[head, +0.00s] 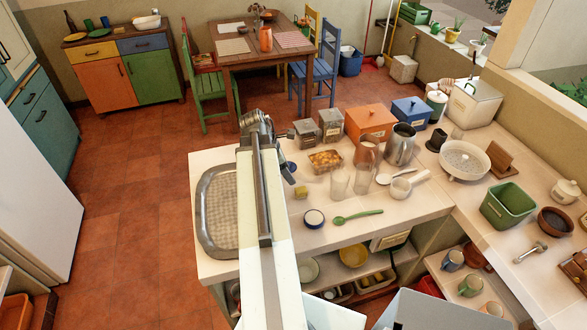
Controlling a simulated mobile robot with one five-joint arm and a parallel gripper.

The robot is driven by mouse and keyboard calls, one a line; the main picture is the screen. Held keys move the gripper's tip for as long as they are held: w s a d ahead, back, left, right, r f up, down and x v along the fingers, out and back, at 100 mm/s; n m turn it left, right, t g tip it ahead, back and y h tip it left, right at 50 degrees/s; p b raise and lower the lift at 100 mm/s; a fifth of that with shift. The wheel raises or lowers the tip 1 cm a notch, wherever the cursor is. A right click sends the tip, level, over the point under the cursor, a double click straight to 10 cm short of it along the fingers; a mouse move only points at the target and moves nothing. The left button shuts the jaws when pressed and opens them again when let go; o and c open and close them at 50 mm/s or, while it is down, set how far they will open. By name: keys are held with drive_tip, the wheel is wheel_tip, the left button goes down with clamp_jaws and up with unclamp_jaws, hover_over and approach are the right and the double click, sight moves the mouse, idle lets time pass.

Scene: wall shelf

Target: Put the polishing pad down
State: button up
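My gripper (270,130) is at the far end of my raised arm, above the back edge of the white counter (262,318). It is small and seen from behind, so its fingertips and anything between them cannot be made out. I cannot pick out a polishing pad with certainty. A small round white piece with a dark blue rim (314,218) lies on the counter right of my arm, and a small yellow block (301,192) lies behind it. I cannot tell whether either is the pad.
A green spoon (357,216), clear cups (340,184), a wooden-looking box (325,160) and several canisters crowd the right. Bare counter shows around the blue-rimmed piece. A green bin (508,206) stands farther right.

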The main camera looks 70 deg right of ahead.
drive_tip(key=shift+w+r, duration=0.1)
drive_tip(key=shift+r, duration=0.15)
drive_tip(key=w+a+f+m+t, duration=0.1)
drive_tip(key=w+a+m+t, duration=0.2)
drive_tip(key=w+a, duration=1.95)
drive_tip(key=w+a+m+y, duration=0.1)
drive_tip(key=w+a, duration=0.2)
drive_tip(key=a, duration=0.7)
drive_tip(key=w+a+m+y, duration=0.1)
drive_tip(key=w+a+m, duration=0.1)
drive_tip(key=a, duration=0.8)
drive_tip(key=w+a+m, duration=0.1)
drive_tip(key=w+a, duration=0.2)
drive_tip(key=a, duration=0.7)
drive_tip(key=shift+w+a+f+m+t+y, duration=0.25)
drive_tip(key=shift+w+f+m+t+y, duration=0.05)
drive_tip(key=shift+f+m+y, duration=0.1)
